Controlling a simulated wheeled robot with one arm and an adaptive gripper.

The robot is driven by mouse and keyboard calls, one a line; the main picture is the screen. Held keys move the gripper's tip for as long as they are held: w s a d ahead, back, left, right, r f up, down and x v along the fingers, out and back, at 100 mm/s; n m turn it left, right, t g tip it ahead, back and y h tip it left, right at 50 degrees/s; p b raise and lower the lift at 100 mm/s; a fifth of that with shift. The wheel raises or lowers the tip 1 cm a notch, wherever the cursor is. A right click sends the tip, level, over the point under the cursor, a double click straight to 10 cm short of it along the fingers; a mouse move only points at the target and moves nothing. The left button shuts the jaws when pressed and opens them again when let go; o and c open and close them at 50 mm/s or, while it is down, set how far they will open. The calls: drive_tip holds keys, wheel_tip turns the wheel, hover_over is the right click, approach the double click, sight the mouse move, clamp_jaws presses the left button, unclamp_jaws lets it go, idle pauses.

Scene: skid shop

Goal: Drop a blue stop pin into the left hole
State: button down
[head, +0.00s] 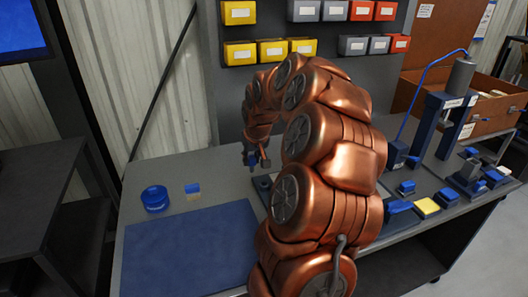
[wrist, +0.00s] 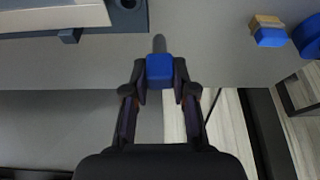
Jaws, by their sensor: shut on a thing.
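My gripper (wrist: 160,85) is shut on a blue stop pin (wrist: 159,68), gripping its blue block-like head, with a grey shank pointing away from the jaws. In the head view my gripper (head: 256,163) hangs over the grey bench, left of my copper arm. In the wrist view a light plate on a dark base (wrist: 138,22) shows at the top left, with one dark hole (wrist: 128,4) at the frame's edge. The pin is apart from this hole, to its right and lower in the picture. I cannot tell whether this is the left hole; my arm hides much of the fixture in the head view.
A blue round container (head: 155,199) and a small blue-and-tan block (head: 192,191) stand on the bench (head: 225,185) at left, behind a blue mat (head: 190,250). A press (head: 447,120) and several blue fixtures stand at right. Bins (head: 240,52) hang at the back.

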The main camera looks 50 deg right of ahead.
drive_tip(key=shift+m, duration=0.3)
drive_tip(key=shift+s+d+f, duration=0.45)
drive_tip(key=shift+d+f, duration=0.1)
drive_tip(key=shift+f, duration=0.2)
drive_tip(key=shift+s+d+f, duration=0.4)
drive_tip(key=shift+d+f, duration=0.1)
drive_tip(key=shift+f, duration=0.2)
drive_tip(key=shift+s+d+f, duration=0.45)
drive_tip(key=shift+d+f, duration=0.1)
drive_tip(key=shift+f, duration=0.2)
drive_tip(key=shift+f+b, duration=0.3)
drive_tip(key=shift+b, duration=0.65)
drive_tip(key=shift+f+b, duration=1.35)
drive_tip(key=shift+b, duration=0.1)
idle(1.6)
idle(0.3)
drive_tip(key=c, duration=0.9)
unclamp_jaws()
drive_tip(key=shift+o, duration=0.5)
